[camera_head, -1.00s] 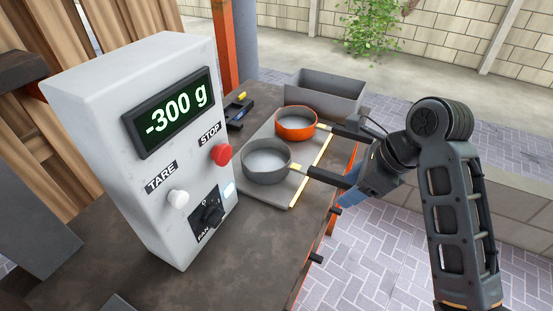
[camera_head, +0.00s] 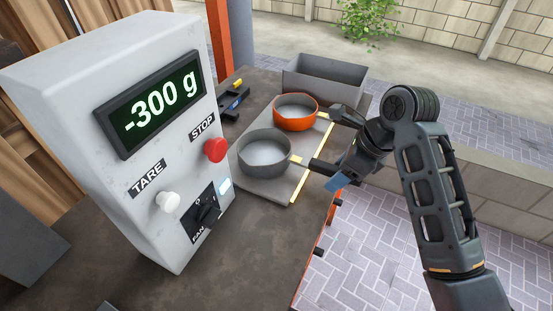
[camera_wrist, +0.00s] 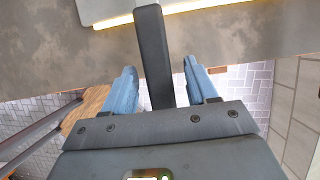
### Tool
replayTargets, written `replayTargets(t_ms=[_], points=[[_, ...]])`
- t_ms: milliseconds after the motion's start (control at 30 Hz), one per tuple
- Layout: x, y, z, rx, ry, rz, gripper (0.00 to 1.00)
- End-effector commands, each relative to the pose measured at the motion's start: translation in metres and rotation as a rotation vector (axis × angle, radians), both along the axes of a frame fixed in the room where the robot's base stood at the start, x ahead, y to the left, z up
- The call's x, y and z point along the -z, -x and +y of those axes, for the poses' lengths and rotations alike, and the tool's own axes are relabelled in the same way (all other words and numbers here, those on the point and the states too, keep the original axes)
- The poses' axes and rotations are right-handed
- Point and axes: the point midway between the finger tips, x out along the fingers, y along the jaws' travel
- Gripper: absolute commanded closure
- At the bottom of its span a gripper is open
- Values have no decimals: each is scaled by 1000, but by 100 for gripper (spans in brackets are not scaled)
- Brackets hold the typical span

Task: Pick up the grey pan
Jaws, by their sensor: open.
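The grey pan (camera_head: 265,155) sits upright on the light grey scale plate, with its dark handle (camera_head: 325,166) pointing right toward my arm. The orange pan (camera_head: 295,112) stands just behind it on the same plate. In the wrist view, a dark handle (camera_wrist: 153,50), apparently the grey pan's, runs between the two blue fingers of my gripper (camera_wrist: 157,72). My gripper is open, with a gap on each side of the handle. In the head view, a blue finger of my gripper (camera_head: 336,181) shows by the handle's end; the rest is partly hidden by the wrist.
A white control box (camera_head: 150,190) reading "-300 g" stands at the left of the brown table (camera_head: 250,245). A grey open bin (camera_head: 324,78) stands behind the pans. A small black tool (camera_head: 233,100) lies behind the scale plate (camera_head: 270,190). The table's right edge is near my gripper.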

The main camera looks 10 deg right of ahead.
Motion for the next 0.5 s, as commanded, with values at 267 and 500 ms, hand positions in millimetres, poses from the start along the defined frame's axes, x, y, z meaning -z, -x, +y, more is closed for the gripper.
replayTargets(t_ms=[267,500], points=[[2,-1,1,0,1,-2,44],[2,-1,1,0,1,-2,67]])
